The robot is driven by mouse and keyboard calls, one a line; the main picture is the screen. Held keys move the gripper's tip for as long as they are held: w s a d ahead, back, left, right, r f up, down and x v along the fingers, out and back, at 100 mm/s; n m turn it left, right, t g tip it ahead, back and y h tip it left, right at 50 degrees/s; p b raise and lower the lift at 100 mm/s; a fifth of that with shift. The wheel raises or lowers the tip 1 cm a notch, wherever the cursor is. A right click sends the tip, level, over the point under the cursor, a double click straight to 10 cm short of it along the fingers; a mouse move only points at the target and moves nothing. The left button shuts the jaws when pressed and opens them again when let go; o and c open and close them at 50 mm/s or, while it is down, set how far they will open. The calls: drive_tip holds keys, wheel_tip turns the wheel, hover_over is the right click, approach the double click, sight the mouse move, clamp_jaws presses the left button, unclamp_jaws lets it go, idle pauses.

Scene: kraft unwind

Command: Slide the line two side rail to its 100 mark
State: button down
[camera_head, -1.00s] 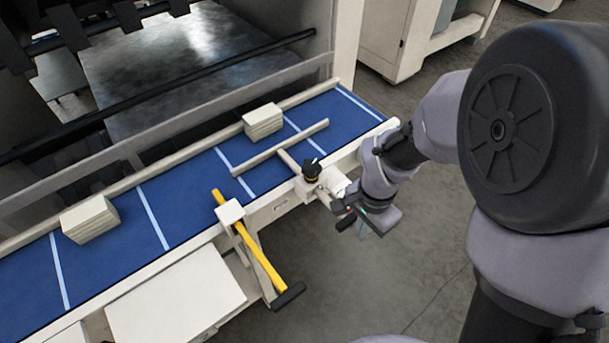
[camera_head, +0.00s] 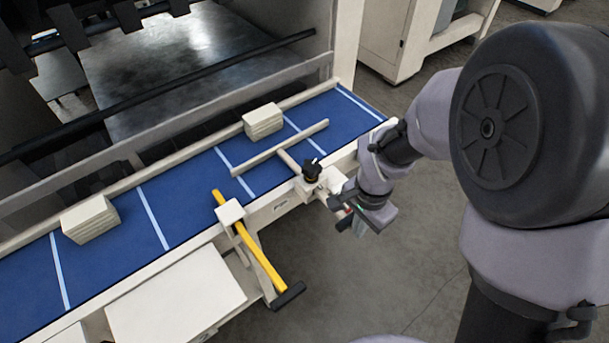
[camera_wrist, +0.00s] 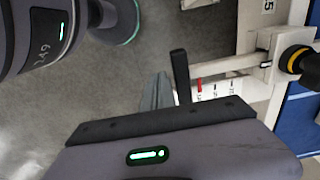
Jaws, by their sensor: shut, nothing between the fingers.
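My gripper (camera_head: 350,222) is shut and empty, close to the rod's outer end in front of the bed. In the wrist view my gripper (camera_wrist: 173,78) is left of the rod end; I cannot tell whether they touch.
A yellow bar (camera_head: 255,250) in a white block with a black end sticks out from the front edge, left of the clamp. Cream blocks (camera_head: 263,122) and (camera_head: 90,219) rest on the bed. A pale panel (camera_head: 175,295) lies lower left. The floor (camera_head: 400,280) in front is clear.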

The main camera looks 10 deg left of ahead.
drive_tip(key=shift+w+a, duration=1.15)
drive_tip(key=shift+a, duration=0.3)
idle(0.4)
drive_tip(key=shift+d, duration=0.1)
drive_tip(key=shift+s+d, duration=0.65)
drive_tip(key=shift+d, duration=0.1)
wheel_tip(320, 180, up, 9)
drive_tip(key=p, duration=0.6)
hover_over(350, 215)
drive_tip(key=s+d, duration=0.1)
drive_tip(key=shift+s+d, duration=0.15)
drive_tip(key=shift+d, duration=0.05)
